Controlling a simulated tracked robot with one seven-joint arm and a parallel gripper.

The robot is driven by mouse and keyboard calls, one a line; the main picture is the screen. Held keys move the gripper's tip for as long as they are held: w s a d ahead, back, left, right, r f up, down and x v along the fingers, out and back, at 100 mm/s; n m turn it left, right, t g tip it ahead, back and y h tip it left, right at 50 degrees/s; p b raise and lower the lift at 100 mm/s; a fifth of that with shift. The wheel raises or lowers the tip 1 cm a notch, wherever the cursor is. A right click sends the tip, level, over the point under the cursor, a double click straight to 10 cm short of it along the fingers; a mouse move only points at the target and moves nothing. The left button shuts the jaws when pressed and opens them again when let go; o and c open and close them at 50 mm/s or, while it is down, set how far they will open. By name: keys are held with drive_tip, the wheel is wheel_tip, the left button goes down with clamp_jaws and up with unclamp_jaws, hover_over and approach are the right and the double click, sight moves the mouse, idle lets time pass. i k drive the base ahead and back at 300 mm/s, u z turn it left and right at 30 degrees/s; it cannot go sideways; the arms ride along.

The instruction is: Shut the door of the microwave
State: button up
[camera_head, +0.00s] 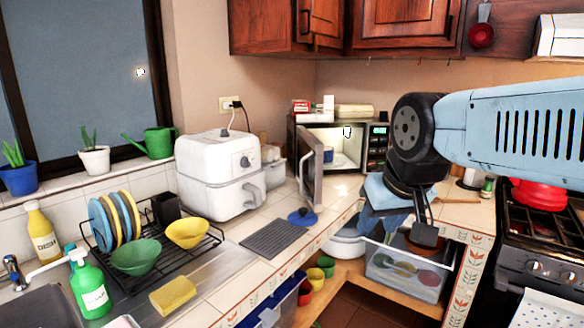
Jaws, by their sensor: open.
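The microwave (376,146) stands in the back corner of the tiled counter, with its control panel on the right and its lit inside showing. Its door (312,165) stands wide open, hinged on the left and swung out toward me over the counter. My gripper (420,236) is open and empty, pointing down in front of the microwave and to the right of the door. It is apart from the door. My arm hides part of the counter to the right of the microwave.
A white air fryer (219,172) stands left of the open door. A blue lid (302,217) and a dark mat (274,238) lie on the counter before it. A dish rack (150,245) is at the left. A stove with a red kettle (538,195) is at the right.

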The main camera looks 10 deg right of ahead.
sight(309, 151)
drive_tip(key=i, duration=0.9)
drive_tip(key=z, duration=0.05)
